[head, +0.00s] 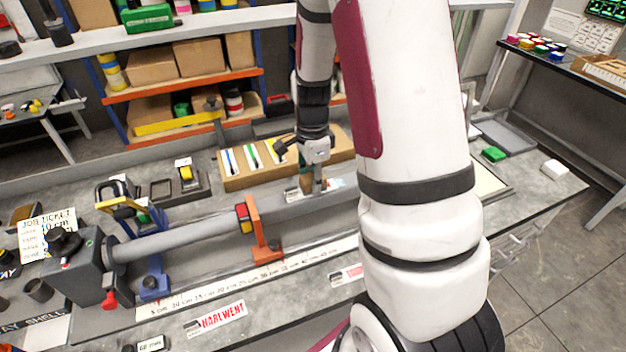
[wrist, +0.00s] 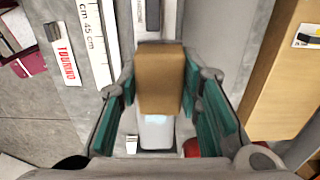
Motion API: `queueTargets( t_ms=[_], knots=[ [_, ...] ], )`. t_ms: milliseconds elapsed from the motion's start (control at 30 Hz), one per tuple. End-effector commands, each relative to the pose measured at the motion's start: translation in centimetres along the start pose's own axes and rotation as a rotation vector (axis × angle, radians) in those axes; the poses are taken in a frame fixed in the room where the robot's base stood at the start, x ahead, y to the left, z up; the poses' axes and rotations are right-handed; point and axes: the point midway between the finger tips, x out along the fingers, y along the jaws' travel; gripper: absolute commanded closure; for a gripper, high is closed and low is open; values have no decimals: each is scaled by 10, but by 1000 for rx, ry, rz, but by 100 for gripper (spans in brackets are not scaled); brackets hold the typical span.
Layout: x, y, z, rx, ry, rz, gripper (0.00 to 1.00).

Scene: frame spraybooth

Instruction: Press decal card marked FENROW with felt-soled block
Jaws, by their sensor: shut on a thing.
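My gripper (wrist: 160,105) is shut on a tan block (wrist: 160,80), held between its teal finger pads. The block's sole is hidden, so I cannot see felt. In the head view my gripper (head: 316,186) points down over the grey tube (head: 180,238), near its far right part. A pale card-like patch (head: 335,184) shows beside the fingers there. In the wrist view a pale bluish patch (wrist: 157,130) lies just below the block. I cannot read FENROW on any card, nor tell whether the block touches the surface beneath.
A card marked HARLWENT (head: 216,318) lies on the bench front, by a long ruler strip (head: 250,279). A red-lettered card (wrist: 66,62) lies left in the wrist view. An orange bracket (head: 262,232) stands at the tube. A tan box (head: 240,178) of tools stands behind.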

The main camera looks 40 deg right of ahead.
Motion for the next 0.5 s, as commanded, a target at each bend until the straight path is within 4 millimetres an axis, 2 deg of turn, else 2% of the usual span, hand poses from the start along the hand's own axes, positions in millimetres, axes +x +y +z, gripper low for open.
queueTargets(
  t_ms=[233, 500],
  knots=[
    [-1, 4, -4, 1, 0, 2, 100],
    [1, 4, -20, 3, 0, 2, 100]
  ],
)
